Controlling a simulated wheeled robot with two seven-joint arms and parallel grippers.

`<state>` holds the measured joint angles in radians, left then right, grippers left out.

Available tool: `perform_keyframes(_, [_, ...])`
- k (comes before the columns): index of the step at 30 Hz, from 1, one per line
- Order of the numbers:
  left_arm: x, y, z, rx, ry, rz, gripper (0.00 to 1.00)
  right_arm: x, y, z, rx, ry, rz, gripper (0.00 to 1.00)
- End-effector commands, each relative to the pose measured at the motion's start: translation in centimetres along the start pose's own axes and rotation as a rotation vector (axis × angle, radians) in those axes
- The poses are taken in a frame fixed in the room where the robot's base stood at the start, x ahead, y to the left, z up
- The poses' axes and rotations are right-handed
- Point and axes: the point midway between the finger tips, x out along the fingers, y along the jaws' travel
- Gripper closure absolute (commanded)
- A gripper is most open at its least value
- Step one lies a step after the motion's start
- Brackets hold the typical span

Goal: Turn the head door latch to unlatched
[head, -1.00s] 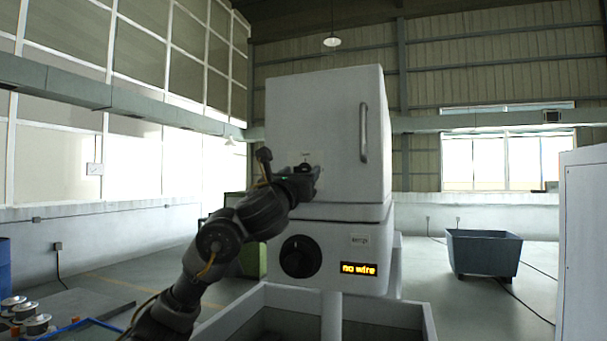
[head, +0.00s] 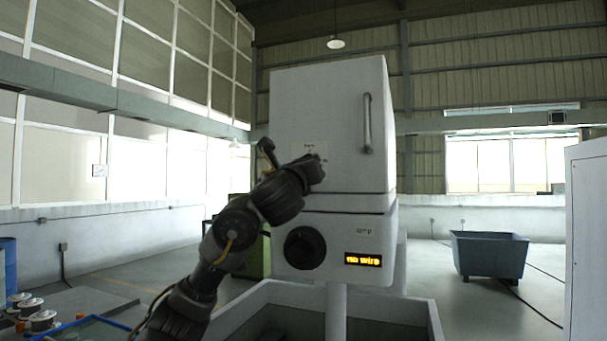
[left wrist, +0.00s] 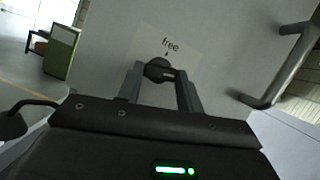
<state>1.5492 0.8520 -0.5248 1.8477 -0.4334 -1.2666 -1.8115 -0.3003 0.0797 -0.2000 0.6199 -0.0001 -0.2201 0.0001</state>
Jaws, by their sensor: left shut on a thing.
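The head door (head: 325,110) is a white panel on the machine, with a vertical grey bar handle (head: 367,123) at its right; it looks shut. The latch (left wrist: 158,68) is a small dark round knob on the door, in the left wrist view. My left gripper (left wrist: 163,85) is shut on it, one finger at each side. A paper label reading "free" (left wrist: 170,44) sits just above the knob, with a small dark mark between. In the head view my left gripper (head: 316,168) is against the door's lower left and hides the latch. My right gripper is out of view.
Below the door are a black round dial (head: 304,248) and an amber display (head: 363,260). A grey open tank (head: 425,318) stands under the machine. A blue-grey bin (head: 488,255) stands at the right, wire spools (head: 42,319) at the lower left. The floor between looks open.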

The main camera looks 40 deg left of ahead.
Motion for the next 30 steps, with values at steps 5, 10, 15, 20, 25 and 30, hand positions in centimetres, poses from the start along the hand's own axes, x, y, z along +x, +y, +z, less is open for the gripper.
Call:
perform_keyframes(5, [-0.2,-0.1,-0.2,-0.159,-0.004,0.064,0.86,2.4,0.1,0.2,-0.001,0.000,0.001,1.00])
perform_keyframes(10, [-0.1,-0.3,-0.1,-0.308,-0.003,0.125,0.86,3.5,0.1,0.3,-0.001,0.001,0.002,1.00])
perform_keyframes(15, [-0.1,-0.5,0.1,-0.458,-0.002,0.186,0.86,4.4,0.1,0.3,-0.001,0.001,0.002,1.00])
perform_keyframes(20, [0.0,-0.6,0.2,-0.597,-0.001,0.244,0.86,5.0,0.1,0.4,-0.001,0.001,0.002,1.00])
perform_keyframes(25, [0.1,-0.7,0.3,-0.747,-0.001,0.306,0.86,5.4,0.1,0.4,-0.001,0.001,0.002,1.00])
perform_keyframes(30, [0.1,-0.8,0.5,-0.893,0.000,0.366,0.86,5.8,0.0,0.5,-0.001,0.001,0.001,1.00])
